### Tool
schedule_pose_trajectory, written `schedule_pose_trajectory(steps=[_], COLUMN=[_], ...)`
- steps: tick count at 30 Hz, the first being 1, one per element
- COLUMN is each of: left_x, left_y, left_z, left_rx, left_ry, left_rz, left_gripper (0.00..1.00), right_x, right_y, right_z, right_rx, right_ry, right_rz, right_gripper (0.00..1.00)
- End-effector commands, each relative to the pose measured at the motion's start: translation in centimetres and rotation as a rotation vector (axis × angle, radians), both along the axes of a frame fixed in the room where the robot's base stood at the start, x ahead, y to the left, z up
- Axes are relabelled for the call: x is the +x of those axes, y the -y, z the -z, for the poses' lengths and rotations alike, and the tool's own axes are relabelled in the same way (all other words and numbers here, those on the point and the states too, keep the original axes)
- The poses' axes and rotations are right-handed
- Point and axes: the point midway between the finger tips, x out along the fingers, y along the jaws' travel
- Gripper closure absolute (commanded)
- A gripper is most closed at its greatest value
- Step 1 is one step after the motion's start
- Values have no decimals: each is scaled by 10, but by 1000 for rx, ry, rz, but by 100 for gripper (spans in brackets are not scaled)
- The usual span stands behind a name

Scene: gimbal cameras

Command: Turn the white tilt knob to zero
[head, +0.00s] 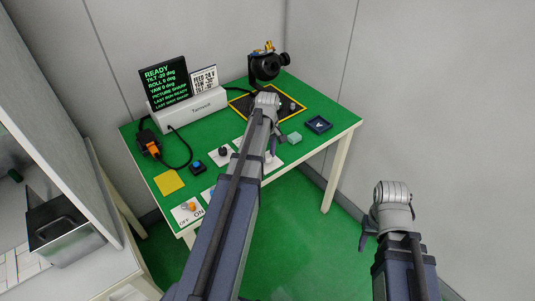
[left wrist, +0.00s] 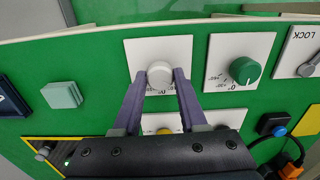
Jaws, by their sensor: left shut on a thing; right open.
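The white tilt knob (left wrist: 160,72) stands on a white square plate (left wrist: 180,48) in the left wrist view. My left gripper (left wrist: 161,82) has one finger on each side of the knob and is shut on it. In the head view my left arm covers much of this area. The screen (head: 164,83) reads READY, tilt -20 deg, roll 0 deg and yaw 0 deg. My right gripper (head: 368,240) is open and empty, off the right side of the table.
A green knob (left wrist: 245,70) on its own plate sits close beside the white one. The green table (head: 312,92) also bears a black camera (head: 267,66), a teal block (head: 294,138), a dark tray (head: 319,124) and a blue button (head: 197,166).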

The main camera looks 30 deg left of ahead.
Motion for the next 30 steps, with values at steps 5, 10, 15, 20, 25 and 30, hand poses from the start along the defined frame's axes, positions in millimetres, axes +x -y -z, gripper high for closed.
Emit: schedule_pose_trajectory(steps=[5,10,15,20,25,30], left_x=[0,0,0,0,-1,-1], left_y=[0,0,0,0,0,-1], left_z=[0,0,0,0,0,0], left_rx=[0,0,0,0,0,0], left_ry=[0,0,0,0,0,0], left_rz=[104,253,416,564,708,828], left_gripper=[100,100,100,100,100,100], right_x=[0,0,0,0,0,0], right_y=[0,0,0,0,0,0], right_z=[0,0,0,0,0,0], right_rx=[0,0,0,0,0,0], right_ry=[0,0,0,0,0,0], right_rz=[0,0,0,0,0,0], right_gripper=[50,50,50,50,50,50])
